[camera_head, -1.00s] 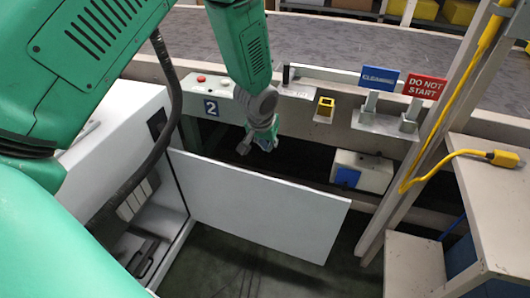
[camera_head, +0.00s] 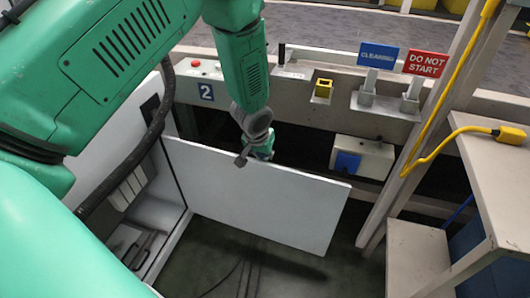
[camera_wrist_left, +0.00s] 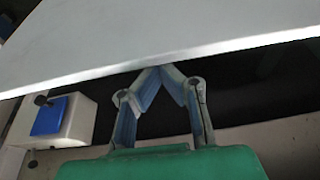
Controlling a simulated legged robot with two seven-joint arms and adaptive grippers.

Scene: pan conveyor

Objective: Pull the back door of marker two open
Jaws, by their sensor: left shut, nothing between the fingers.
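The white door panel (camera_head: 250,195) stands swung out from the white cabinet, its hinge side at the left. My right gripper is not in view.
A beige box with a blue face (camera_head: 362,157) sits right of the door. A post (camera_head: 425,130) with a yellow cable and a beige table (camera_head: 490,170) stand at the right.

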